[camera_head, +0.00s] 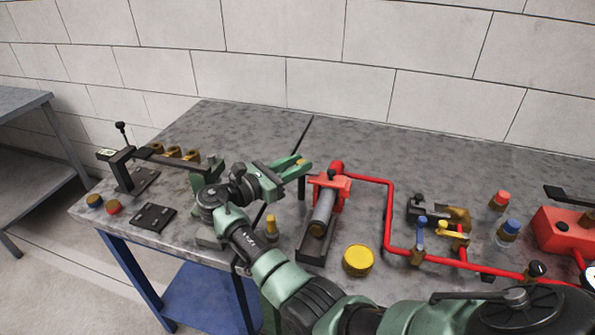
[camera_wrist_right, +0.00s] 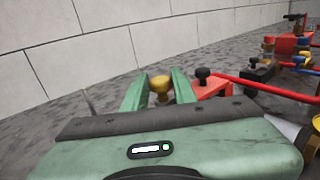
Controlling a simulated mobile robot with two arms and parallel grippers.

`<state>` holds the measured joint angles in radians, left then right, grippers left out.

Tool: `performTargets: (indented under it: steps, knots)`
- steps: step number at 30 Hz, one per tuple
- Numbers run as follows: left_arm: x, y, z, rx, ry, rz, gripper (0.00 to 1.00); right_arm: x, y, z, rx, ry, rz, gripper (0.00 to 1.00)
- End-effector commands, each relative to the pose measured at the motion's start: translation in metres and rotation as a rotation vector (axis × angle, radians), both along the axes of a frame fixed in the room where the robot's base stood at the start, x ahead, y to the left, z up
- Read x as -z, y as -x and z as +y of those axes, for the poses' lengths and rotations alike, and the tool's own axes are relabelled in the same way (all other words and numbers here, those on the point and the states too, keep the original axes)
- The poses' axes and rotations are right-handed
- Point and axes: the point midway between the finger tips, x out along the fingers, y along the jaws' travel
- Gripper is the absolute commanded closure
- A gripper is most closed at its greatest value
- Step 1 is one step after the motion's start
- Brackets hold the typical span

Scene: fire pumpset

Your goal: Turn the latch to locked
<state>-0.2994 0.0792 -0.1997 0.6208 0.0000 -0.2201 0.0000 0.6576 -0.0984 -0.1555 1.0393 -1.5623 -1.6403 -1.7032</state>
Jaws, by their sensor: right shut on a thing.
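My right gripper (camera_head: 301,168) reaches in from the lower right over the bench, its green fingers pointing right, beside the red clamp block. In the right wrist view the gripper (camera_wrist_right: 159,90) is shut on a brass knob (camera_wrist_right: 160,86), which stands between the two fingers. The knob is hardly visible in the head view. At the bench's left end stands a black bracket (camera_head: 123,170) with a small black knob on a stem and a long dark bar. No part is clearly marked as the latch, so I cannot tell its position. My left gripper is out of view.
The red clamp block (camera_head: 330,188) holds a grey cylinder just right of the gripper. A red pipe (camera_head: 388,215) runs right past valves. A yellow cap (camera_head: 357,261) and several small capped fittings stand on the bench. The back strip near the wall is clear.

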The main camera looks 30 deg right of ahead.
Motion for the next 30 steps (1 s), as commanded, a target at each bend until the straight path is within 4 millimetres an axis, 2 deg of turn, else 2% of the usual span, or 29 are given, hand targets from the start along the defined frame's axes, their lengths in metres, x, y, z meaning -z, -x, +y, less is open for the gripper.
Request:
performTargets:
  steps: [6, 21, 22, 24, 30]
  knots:
    - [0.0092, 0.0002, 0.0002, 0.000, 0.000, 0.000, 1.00, -0.0003, -0.0019, 0.0003, 0.059, 0.002, -0.002, 1.00]
    - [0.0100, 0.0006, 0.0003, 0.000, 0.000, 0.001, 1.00, -0.0011, -0.0017, -0.0002, 0.077, 0.000, -0.002, 1.00]
    - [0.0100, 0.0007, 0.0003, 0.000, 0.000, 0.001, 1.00, -0.0011, -0.0017, -0.0003, 0.077, 0.000, -0.002, 0.70]
    - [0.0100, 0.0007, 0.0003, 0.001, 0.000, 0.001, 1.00, -0.0010, -0.0016, -0.0003, 0.077, 0.000, -0.001, 0.54]
    - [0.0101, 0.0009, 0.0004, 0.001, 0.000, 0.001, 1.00, -0.0005, -0.0014, -0.0003, 0.077, 0.000, -0.001, 0.54]
